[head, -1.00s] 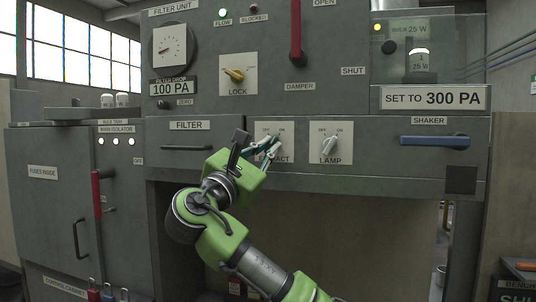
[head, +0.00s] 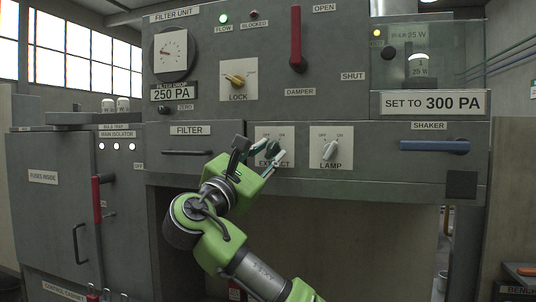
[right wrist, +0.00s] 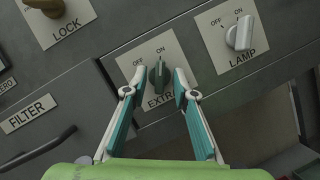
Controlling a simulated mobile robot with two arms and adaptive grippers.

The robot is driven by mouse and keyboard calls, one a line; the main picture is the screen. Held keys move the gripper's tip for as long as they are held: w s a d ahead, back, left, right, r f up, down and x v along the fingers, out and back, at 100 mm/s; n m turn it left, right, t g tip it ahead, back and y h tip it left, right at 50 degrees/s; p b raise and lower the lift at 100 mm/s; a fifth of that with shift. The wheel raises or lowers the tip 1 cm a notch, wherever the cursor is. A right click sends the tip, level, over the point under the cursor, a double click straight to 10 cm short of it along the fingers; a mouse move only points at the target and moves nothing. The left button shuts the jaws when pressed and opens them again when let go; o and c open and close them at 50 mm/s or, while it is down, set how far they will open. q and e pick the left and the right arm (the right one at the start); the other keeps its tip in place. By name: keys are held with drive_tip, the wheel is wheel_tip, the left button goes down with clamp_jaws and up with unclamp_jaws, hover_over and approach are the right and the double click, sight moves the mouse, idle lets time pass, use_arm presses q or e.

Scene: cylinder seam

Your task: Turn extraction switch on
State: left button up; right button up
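The extraction switch is a dark green knob on a pale plate labelled EXTRACT (head: 273,145), between the FILTER label and the LAMP switch. In the right wrist view the knob (right wrist: 160,76) points up at the ON mark. My right gripper (head: 265,150) is in front of this plate and covers part of its lettering. In the right wrist view the gripper (right wrist: 160,90) is open, with one teal finger on each side of the knob and a visible gap to both. My left gripper is not in view.
The LAMP switch (head: 330,148) is close on the right and leans toward ON. The LOCK knob (head: 236,80) is above. The red damper handle (head: 296,38) stands upright. A blue SHAKER handle (head: 434,146) is further right. The filter drop display (head: 172,93) reads 250 PA.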

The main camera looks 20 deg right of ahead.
drive_tip(key=v, duration=1.2)
drive_tip(key=shift+w+f, duration=0.1)
